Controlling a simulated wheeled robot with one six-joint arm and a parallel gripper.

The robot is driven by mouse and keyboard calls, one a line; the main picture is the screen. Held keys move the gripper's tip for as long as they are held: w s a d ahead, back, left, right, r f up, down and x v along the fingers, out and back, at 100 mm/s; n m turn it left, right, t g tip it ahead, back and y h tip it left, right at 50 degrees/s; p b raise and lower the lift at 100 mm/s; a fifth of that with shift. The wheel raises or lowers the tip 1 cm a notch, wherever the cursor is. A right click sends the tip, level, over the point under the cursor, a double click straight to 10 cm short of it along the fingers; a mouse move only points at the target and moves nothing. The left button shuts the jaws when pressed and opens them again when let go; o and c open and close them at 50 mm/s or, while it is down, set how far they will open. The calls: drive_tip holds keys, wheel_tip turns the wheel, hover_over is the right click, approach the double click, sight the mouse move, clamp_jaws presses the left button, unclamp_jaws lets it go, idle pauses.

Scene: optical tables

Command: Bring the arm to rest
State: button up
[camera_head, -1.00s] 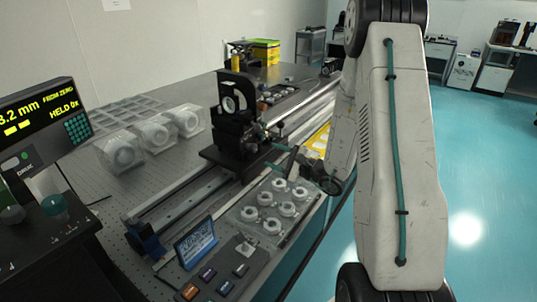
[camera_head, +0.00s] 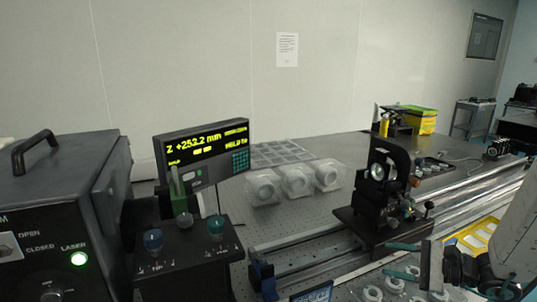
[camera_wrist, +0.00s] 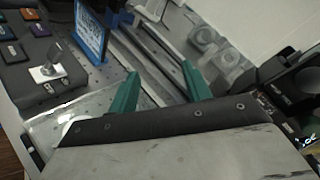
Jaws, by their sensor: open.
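My gripper (camera_head: 402,260) is at the lower right of the head view, by the near edge of the optical table (camera_head: 340,152). Its two green fingers are apart. In the wrist view the gripper (camera_wrist: 161,88) shows both fingers spread, with only rail and table surface seen between them. My grey arm comes in from the right edge of the head view; most of it is out of frame.
A black lens mount (camera_head: 383,172) stands on the rail behind my gripper. White ring parts (camera_head: 372,293) lie just below it. A display (camera_head: 203,150) and a laser box (camera_head: 60,210) stand at the left. In the wrist view a switch box (camera_wrist: 45,68) is at upper left.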

drive_tip(key=s+a+r+n+g+h, duration=0.25)
drive_tip(key=s+n+g, duration=0.25)
drive_tip(key=s, duration=0.3)
drive_tip(key=s+a+r+n+g+h, duration=0.2)
drive_tip(key=s+a+r+n+g, duration=0.25)
drive_tip(key=s, duration=0.35)
drive_tip(key=s+d+r+n+t+h, duration=0.1)
drive_tip(key=s+r+n+t+h, duration=0.1)
drive_tip(key=s+r+n+h, duration=0.5)
wheel_tip(320, 180, up, 2)
drive_tip(key=shift+s+d+t+h, duration=0.3)
drive_tip(key=shift+s+t+h, duration=0.05)
drive_tip(key=shift+s+h, duration=0.55)
